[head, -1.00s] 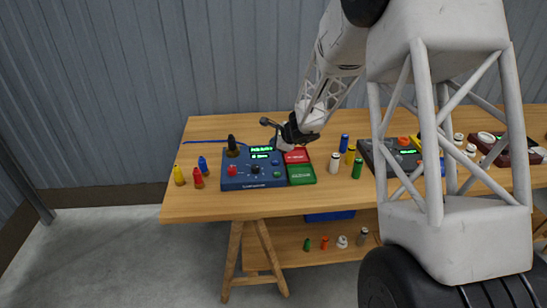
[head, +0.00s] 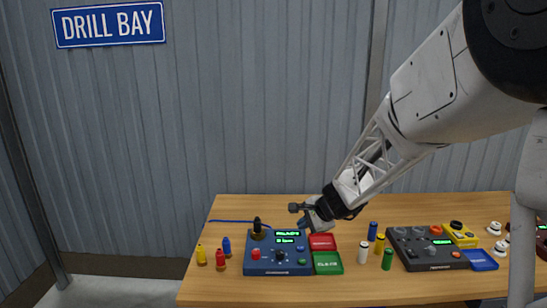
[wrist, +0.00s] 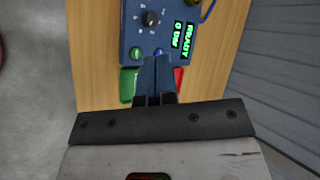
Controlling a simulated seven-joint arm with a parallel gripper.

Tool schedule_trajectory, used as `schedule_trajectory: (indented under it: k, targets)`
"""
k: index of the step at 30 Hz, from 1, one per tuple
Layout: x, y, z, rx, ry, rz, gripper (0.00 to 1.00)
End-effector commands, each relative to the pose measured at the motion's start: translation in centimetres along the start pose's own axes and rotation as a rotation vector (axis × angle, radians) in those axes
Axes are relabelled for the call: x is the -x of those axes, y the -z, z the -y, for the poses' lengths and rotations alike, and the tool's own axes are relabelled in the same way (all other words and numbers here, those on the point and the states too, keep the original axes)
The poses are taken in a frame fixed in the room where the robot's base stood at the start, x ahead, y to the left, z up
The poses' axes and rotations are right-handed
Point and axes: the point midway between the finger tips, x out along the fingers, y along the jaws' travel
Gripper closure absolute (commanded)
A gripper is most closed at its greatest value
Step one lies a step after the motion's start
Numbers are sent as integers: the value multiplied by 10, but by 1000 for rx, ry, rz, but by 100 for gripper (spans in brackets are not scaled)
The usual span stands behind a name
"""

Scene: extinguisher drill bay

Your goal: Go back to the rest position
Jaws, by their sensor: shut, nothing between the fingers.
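My gripper (head: 304,224) is at the end of my arm, above the back right part of the blue control panel (head: 262,267). In the wrist view its two fingers (wrist: 156,66) are together, with nothing between them. The blue panel (wrist: 136,35) shows beyond them, with a black knob and a green display reading READY, 0 bar. A green pad (head: 328,264) and a red pad (head: 322,242) lie at the panel's right side. The fingers partly cover both pads in the wrist view. I cannot tell whether the fingertips touch anything.
Small yellow, blue and red bottles (head: 220,258) stand left of the panel. White, green, yellow and blue cylinders (head: 387,260) stand to its right, before a dark grey panel (head: 412,262). The wooden table (head: 340,288) has clear front space. A corrugated wall (head: 270,110) rises behind.

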Motion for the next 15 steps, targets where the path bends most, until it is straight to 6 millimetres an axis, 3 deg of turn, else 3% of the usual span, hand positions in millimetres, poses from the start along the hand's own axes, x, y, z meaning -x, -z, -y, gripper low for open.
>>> schedule_trajectory:
  k: [3,15]
  targets:
    - [27,-20,-12,93,-28,3,100]
    - [106,-75,-65,393,-147,1,100]
